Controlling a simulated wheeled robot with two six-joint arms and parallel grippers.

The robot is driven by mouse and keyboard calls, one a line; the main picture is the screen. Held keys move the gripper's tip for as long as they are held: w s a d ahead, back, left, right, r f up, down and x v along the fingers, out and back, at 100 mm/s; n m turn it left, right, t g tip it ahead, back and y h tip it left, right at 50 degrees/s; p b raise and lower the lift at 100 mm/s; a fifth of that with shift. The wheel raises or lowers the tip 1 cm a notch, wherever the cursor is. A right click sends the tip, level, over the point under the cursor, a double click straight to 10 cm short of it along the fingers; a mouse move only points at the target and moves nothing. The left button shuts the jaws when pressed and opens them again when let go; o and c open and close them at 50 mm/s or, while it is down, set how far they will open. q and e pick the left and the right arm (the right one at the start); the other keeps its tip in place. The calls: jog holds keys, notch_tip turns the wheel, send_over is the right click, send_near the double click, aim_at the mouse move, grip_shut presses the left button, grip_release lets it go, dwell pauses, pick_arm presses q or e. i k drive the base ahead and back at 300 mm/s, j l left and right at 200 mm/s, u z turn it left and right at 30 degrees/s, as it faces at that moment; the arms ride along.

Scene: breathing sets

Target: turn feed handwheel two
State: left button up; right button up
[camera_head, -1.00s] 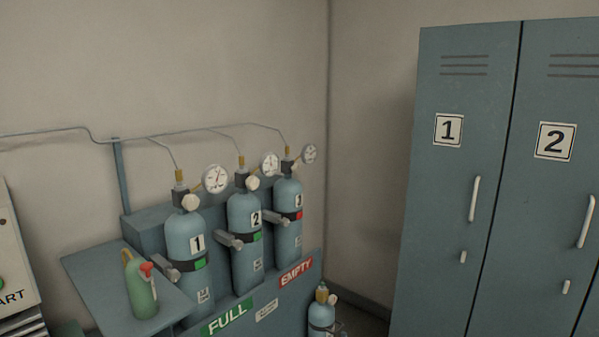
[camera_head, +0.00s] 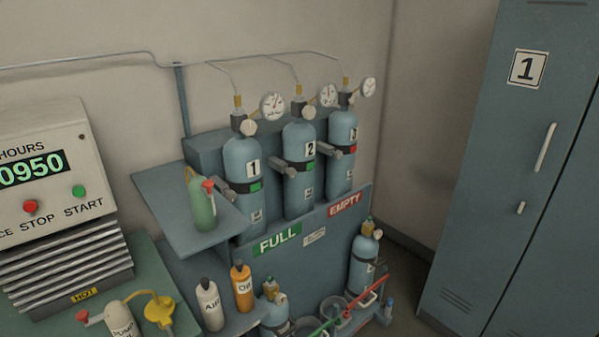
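Blue cylinder two (camera_head: 299,190), labelled 2, stands upright in the middle of the rack, with a green tag on its dark strap. A small pale round handwheel (camera_head: 308,112) sits on the front of its valve, below a brass fitting joined to the pipe. Neither of my grippers is in view.
A small shelf (camera_head: 160,205) with a green bottle (camera_head: 202,205) juts out left of the rack. A control box (camera_head: 45,175) stands at the left. Bottles, tubs and another cylinder (camera_head: 363,265) are below. A locker (camera_head: 510,190) is at the right.

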aim_at(309, 111)
jog(key=i+l+z, duration=0.1)
jog(key=i, duration=0.4)
jog(key=i+l+z, duration=0.15)
jog(key=i, duration=0.3)
